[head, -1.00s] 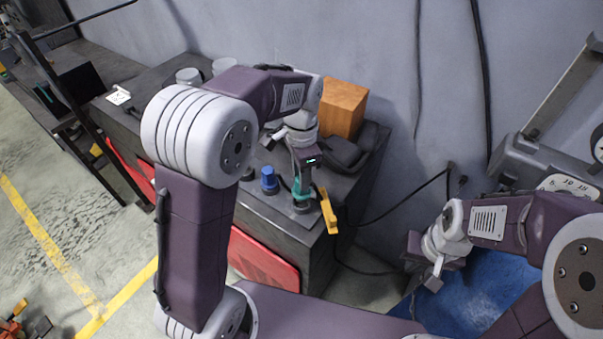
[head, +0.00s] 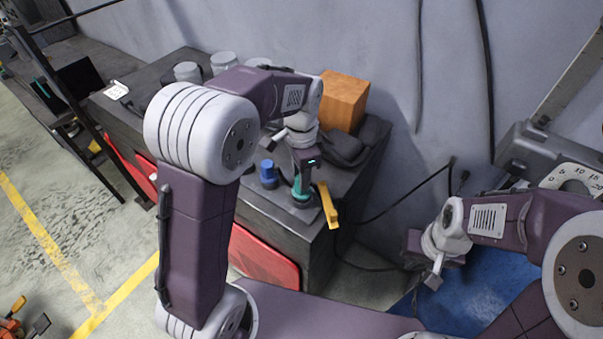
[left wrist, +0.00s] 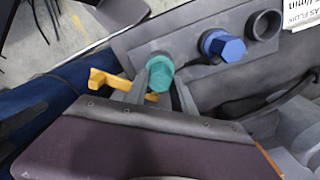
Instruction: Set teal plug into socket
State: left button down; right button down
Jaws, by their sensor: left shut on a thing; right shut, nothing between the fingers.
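My left gripper (head: 302,186) is shut on the teal plug (head: 300,197), low over the front corner of the dark bench. In the left wrist view the teal plug (left wrist: 159,73) has a hexagonal head and sits between the two fingers, over the end of a grey socket strip (left wrist: 188,82). The fingers and plug hide the spot beneath, so I cannot tell how deep the plug sits. A blue plug (head: 268,175) stands in the strip beside it, and an open round socket (left wrist: 264,24) lies beyond. My right gripper (head: 434,279) is shut and empty, off to the right.
A yellow lever (head: 328,206) stands close to the teal plug at the bench edge. An orange-brown box (head: 344,101), dark pads and grey cups (head: 188,71) stand farther back. A black cable hangs right of the bench (head: 331,231).

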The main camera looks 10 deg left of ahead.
pick_arm(q)
jog(key=shift+f+b, duration=0.4)
jog(key=shift+f, duration=0.3)
jog(key=c, duration=1)
grip_release()
jog(key=shift+r, duration=0.1)
jog(key=shift+o, duration=0.2)
notch_tip(320, 180, up, 9)
jog(key=shift+r+b, duration=0.1)
jog(key=shift+b, duration=0.3)
